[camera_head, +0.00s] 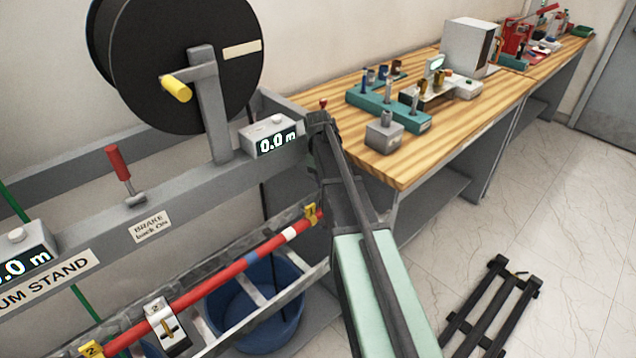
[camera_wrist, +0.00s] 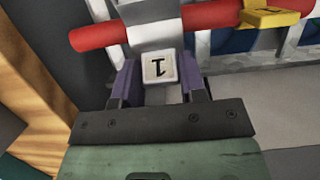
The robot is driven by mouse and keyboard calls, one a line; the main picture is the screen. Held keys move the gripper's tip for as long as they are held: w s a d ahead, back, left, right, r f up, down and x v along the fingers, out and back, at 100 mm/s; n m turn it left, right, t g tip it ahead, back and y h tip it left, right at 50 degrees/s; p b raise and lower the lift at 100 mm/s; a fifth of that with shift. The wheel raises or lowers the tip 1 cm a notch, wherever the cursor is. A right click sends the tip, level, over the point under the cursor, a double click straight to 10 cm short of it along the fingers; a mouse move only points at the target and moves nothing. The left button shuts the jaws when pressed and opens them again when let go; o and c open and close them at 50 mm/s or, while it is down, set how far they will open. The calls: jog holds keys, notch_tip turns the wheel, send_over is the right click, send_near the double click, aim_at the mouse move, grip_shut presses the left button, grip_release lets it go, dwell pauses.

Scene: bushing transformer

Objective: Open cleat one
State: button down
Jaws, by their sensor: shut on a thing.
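Cleat one shows in the wrist view as a white block marked 1 (camera_wrist: 160,68), just below a red rope or rod (camera_wrist: 210,15) with a white band. My gripper (camera_wrist: 158,88) has its two purple-grey fingers on either side of this block, shut on it. Any lever or catch on the cleat is hidden from me. In the head view my forearm and wrist cover cleat one and the fingertips. Cleat two (camera_head: 162,318), a pale plate marked 2 with a brass piece, sits on the same red line (camera_head: 215,277) at the lower left.
A drum stand with a black reel (camera_head: 165,60), a 0.0 m counter (camera_head: 272,137) and a red brake lever (camera_head: 119,165) stands at left. A blue bucket (camera_head: 255,315) is below the line. A wooden bench (camera_head: 440,135) with fixtures is behind. A dark frame (camera_head: 492,305) lies on the floor.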

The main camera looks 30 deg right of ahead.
jog(key=c, duration=0.7)
grip_release()
jog(key=p+v, duration=1)
jog(key=shift+w+r, duration=0.2)
jog(key=shift+r, duration=0.15)
